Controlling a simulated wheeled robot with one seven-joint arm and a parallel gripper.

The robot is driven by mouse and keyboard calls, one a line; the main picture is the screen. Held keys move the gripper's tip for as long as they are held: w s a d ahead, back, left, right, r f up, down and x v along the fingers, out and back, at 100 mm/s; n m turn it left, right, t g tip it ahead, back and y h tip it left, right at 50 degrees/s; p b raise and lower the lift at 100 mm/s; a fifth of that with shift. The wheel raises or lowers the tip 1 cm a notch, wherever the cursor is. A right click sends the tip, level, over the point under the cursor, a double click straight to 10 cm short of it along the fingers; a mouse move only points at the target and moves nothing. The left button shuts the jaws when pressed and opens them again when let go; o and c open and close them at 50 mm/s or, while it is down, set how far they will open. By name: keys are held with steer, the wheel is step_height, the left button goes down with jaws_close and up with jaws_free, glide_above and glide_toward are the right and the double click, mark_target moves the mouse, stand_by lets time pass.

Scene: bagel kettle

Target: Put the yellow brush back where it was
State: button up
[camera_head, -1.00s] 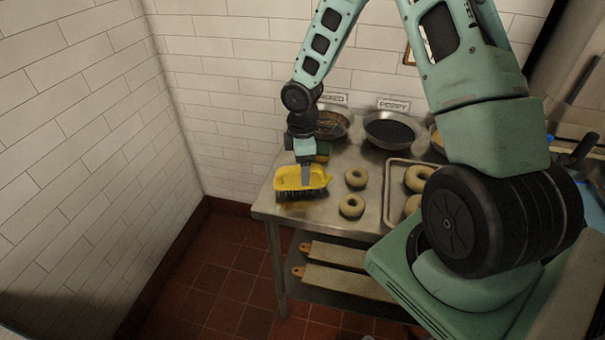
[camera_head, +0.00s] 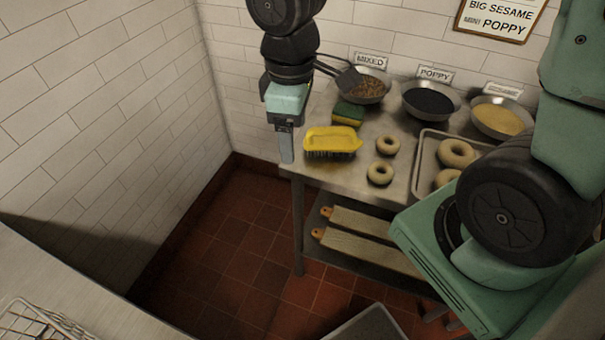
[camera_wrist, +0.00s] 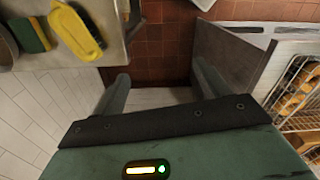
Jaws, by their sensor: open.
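The yellow brush (camera_head: 331,140) lies bristles down on the steel table (camera_head: 352,182), near its left front corner. It also shows in the wrist view (camera_wrist: 78,30), at the upper left. My gripper (camera_head: 286,150) hangs just left of the brush, at the table's left edge, apart from it. In the wrist view its two fingers (camera_wrist: 160,85) are spread with nothing between them. A green and yellow sponge (camera_head: 348,113) lies just behind the brush.
Two bagels (camera_head: 381,172) lie right of the brush, beside a tray (camera_head: 424,150) with more bagels. Bowls of mixed toppings (camera_head: 368,88), poppy (camera_head: 430,103) and sesame (camera_head: 500,118) stand at the back. Two boards (camera_head: 370,240) lie on the lower shelf. A wire basket (camera_wrist: 300,95) is at right.

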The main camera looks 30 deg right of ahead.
steer(key=s+a+r+m, duration=0.1)
steer(key=s+a, duration=0.2)
steer(key=s, duration=0.3)
steer(key=s+a+r+m, duration=0.1)
steer(key=s+a+r, duration=0.1)
steer(key=s, duration=0.4)
steer(key=shift+s+a+y, duration=0.3)
steer(key=shift+a+y, duration=0.1)
steer(key=shift+a, duration=0.05)
